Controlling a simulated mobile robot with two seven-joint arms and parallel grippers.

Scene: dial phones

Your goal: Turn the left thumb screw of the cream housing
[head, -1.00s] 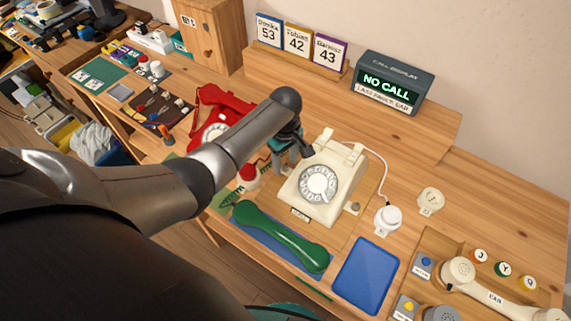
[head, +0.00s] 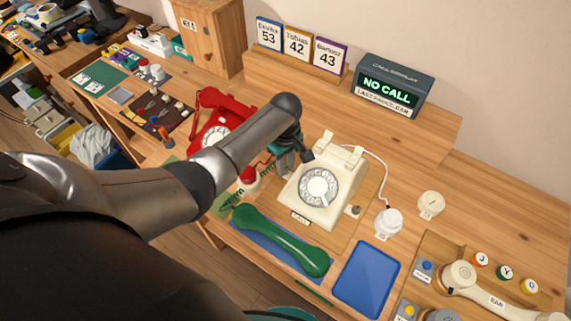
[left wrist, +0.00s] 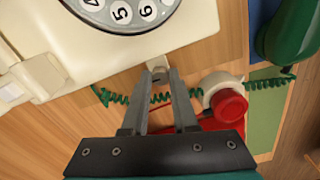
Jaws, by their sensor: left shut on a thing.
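The cream housing (head: 325,205), a rotary phone body with a dial (head: 319,187), stands upright on the desk. Its side and dial edge also show in the left wrist view (left wrist: 185,35). My left gripper (head: 288,168) is at the housing's left side, below my forearm. In the left wrist view its two fingers (left wrist: 159,84) are shut on the small left thumb screw (left wrist: 158,76) beside the housing's wall. The fingers hide most of the screw, and its turn angle cannot be told. Another thumb screw (head: 355,211) shows on the housing's right side. My right gripper is not in view.
A red-capped white knob (head: 249,179) and green coiled cord stand close to my left gripper. A red phone (head: 222,115) is behind my forearm. A green handset (head: 282,240) lies in front, beside a blue mat (head: 366,277). A white button unit (head: 388,221) stands right.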

